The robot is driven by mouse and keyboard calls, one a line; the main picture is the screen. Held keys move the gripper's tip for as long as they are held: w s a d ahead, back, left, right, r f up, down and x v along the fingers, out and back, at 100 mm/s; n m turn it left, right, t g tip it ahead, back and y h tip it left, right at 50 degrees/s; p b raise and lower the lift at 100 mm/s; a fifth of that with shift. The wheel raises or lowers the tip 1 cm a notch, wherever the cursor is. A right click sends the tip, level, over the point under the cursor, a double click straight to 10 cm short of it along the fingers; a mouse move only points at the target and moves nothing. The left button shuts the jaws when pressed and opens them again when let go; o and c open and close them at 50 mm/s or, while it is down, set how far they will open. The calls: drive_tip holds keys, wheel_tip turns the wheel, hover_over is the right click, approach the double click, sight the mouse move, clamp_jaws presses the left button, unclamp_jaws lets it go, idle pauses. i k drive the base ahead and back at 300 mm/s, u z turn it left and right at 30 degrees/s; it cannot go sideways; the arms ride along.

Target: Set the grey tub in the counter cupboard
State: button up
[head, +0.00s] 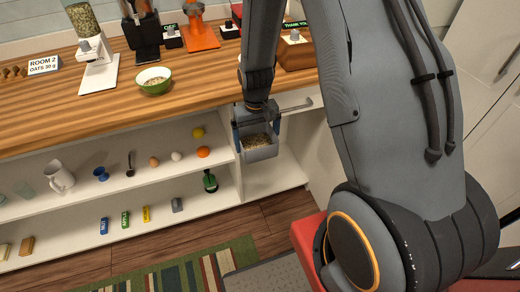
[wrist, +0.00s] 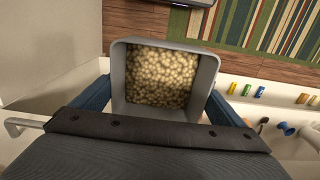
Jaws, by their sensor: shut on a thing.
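My gripper (head: 257,138) is shut on the grey tub (head: 262,154), with a blue finger on either side of it. The tub is open at the top and holds pale, grainy contents. In the wrist view the tub (wrist: 207,78) sits between the fingers, its square mouth facing the camera. In the head view the tub hangs at the mouth of the counter cupboard (head: 283,178), the white open bay at the right end of the shelves. It shows above the bay's floor; I cannot tell how far inside it is. My arm hides part of the bay's top.
A handle (head: 297,107) sits at the upper right of the bay. Shelves to the left hold a jug (head: 59,177), eggs, an orange (head: 203,152) and small packets. A green bowl (head: 154,81) and dispensers stand on the wooden counter (head: 40,115). A striped rug (head: 170,275) lies on the floor.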

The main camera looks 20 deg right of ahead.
sight(271, 178)
drive_tip(key=z, duration=1.85)
drive_tip(key=k, duration=0.8)
drive_tip(key=u, duration=0.2)
